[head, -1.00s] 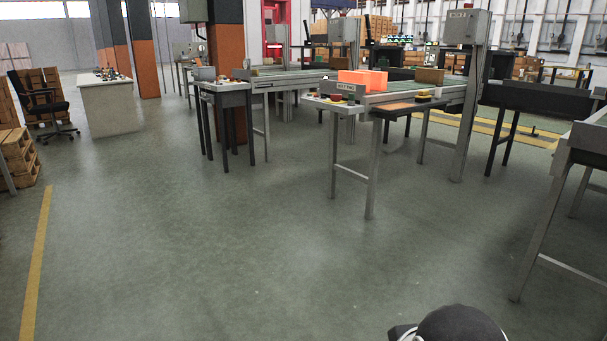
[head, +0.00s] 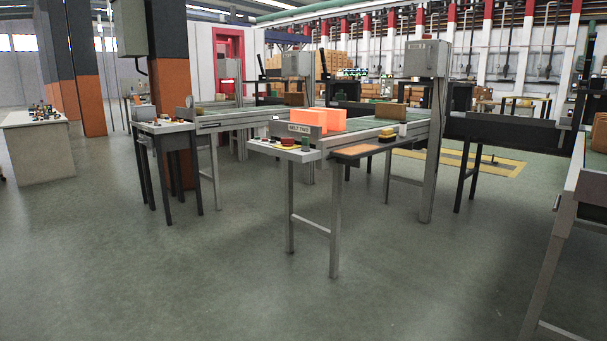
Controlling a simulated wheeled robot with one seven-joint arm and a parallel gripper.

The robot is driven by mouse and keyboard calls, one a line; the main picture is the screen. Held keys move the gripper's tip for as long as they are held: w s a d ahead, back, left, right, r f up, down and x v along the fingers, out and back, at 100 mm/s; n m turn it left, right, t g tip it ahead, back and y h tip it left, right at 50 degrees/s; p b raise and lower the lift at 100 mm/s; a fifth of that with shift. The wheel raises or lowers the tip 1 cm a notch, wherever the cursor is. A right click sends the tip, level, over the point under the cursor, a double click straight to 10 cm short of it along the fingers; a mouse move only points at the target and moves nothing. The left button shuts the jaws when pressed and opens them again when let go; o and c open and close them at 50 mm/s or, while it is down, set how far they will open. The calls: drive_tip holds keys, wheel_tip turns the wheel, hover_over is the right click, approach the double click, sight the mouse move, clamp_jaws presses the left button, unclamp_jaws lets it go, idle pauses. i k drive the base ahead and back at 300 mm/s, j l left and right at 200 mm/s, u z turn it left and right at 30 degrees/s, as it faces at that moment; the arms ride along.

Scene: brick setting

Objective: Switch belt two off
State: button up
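A conveyor with a plate reading "BELT TWO" (head: 295,129) on its near end stands at the centre of the head view. Its green belt (head: 365,124) runs away to the right. Orange boxes (head: 322,119) and a brown box (head: 391,112) are on it. A small light shelf (head: 283,150) at its near end carries several small controls, among them a red one (head: 287,142) and a green one (head: 305,143). They are too small to tell their state. My gripper is not in view.
A dark-legged table (head: 163,127) with small items stands left of the belt, beside an orange and grey pillar (head: 176,90). A white desk (head: 38,150) is at far left. Another grey frame (head: 552,262) stands at the right edge. The floor (head: 190,275) in front is clear.

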sight(286, 142)
drive_tip(key=i+l+u, duration=0.35)
drive_tip(key=i+l, duration=0.4)
drive_tip(key=i+j+z, duration=0.15)
drive_tip(key=i+j, duration=0.65)
drive_tip(key=i, duration=0.2)
drive_tip(key=i+j+z, duration=0.1)
drive_tip(key=i+j, duration=0.8)
drive_tip(key=i, duration=0.1)
